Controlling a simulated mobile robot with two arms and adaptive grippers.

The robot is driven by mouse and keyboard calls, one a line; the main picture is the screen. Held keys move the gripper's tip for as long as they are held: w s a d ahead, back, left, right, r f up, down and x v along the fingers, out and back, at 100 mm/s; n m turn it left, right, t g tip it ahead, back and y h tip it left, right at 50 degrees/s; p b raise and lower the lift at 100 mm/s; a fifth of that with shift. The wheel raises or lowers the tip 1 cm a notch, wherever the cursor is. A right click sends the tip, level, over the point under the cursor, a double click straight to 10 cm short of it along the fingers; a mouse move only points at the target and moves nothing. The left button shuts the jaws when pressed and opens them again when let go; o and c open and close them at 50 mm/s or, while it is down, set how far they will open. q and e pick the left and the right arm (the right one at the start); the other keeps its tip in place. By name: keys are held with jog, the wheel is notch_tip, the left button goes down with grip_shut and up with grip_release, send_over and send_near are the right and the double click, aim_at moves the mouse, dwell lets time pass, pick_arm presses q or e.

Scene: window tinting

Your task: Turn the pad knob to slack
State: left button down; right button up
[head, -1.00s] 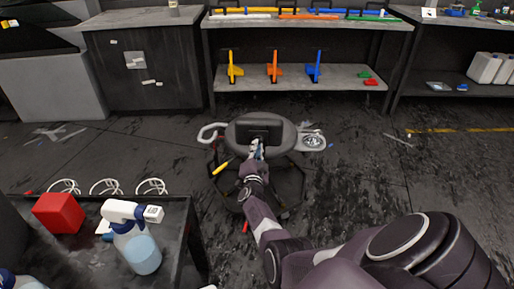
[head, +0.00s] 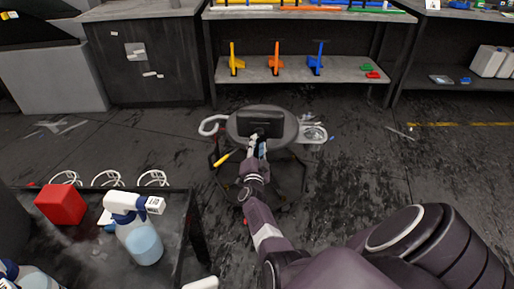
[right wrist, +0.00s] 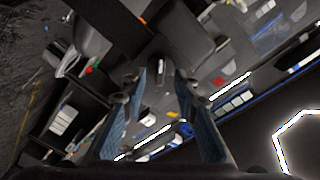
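A wheeled stool (head: 240,127) with a round dark seat stands in the middle of the head view. A dark rectangular pad (head: 262,121) is at its seat; it also shows in the right wrist view (right wrist: 185,35). My right gripper (head: 258,146) is at the near side of the pad. In the right wrist view its two blue-grey fingers (right wrist: 160,85) are apart, with a small dark rounded part, seemingly the pad knob (right wrist: 158,70), between or just beyond the tips. I cannot tell whether they touch it. My left gripper is not in view.
A dark cart (head: 178,225) at the left holds a red box (head: 60,204) and a spray bottle (head: 140,240). A shelf unit (head: 345,72) with coloured tools stands behind the stool. A side tray (head: 313,133) sticks out right of the seat. The floor to the right is mostly clear.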

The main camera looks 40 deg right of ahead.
jog(key=v, duration=0.4)
jog(key=shift+s+a, duration=0.15)
jog(key=shift+s, duration=0.05)
jog(key=shift+w+a, duration=0.1)
dwell(0.4)
